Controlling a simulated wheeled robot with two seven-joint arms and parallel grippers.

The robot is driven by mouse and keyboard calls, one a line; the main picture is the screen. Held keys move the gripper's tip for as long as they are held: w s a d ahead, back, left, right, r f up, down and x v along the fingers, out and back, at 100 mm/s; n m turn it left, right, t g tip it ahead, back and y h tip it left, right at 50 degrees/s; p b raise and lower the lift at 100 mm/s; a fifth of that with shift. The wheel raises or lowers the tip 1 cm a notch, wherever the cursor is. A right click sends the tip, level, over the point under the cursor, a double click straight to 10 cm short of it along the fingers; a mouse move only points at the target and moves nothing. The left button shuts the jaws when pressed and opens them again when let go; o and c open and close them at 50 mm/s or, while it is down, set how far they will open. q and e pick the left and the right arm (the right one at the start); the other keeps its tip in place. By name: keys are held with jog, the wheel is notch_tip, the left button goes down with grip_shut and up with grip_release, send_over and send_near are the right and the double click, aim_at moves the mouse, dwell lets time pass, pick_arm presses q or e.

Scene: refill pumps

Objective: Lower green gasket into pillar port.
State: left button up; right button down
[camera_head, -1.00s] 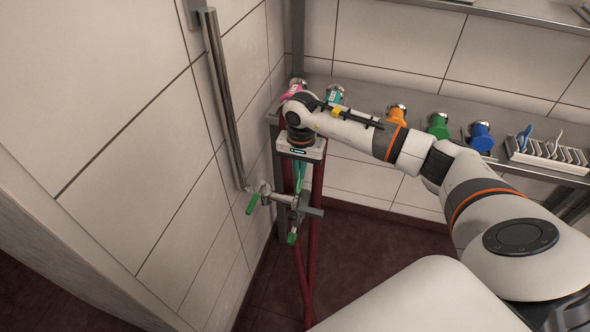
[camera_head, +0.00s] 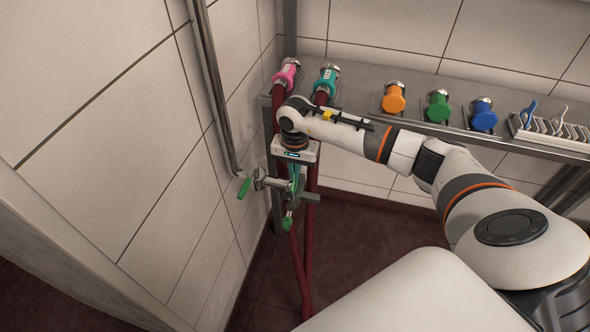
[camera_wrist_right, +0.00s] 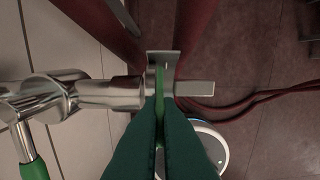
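My right gripper (camera_head: 294,192) points down at the metal pipe fitting by the left wall. In the right wrist view its two dark green fingers (camera_wrist_right: 160,108) are pressed together on a thin bright green piece, seen edge-on, which I take for the green gasket (camera_wrist_right: 158,86). The gasket's tip lies over the fitting's square metal bracket, which I take for the pillar port (camera_wrist_right: 163,57). The opening is hidden, and I cannot tell whether the gasket touches it. My left gripper is not in view.
A metal pipe (camera_wrist_right: 85,94) joins the bracket from the left. A green-handled valve (camera_head: 244,188) sits beside it, and another green handle (camera_head: 287,222) hangs below. Dark red hoses (camera_head: 305,262) run down close by. A shelf (camera_head: 432,68) behind carries coloured couplings and a white rack (camera_head: 550,131).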

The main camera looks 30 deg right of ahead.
jog(key=shift+f, duration=0.5)
jog(key=shift+s, duration=0.1)
jog(key=shift+f, duration=0.1)
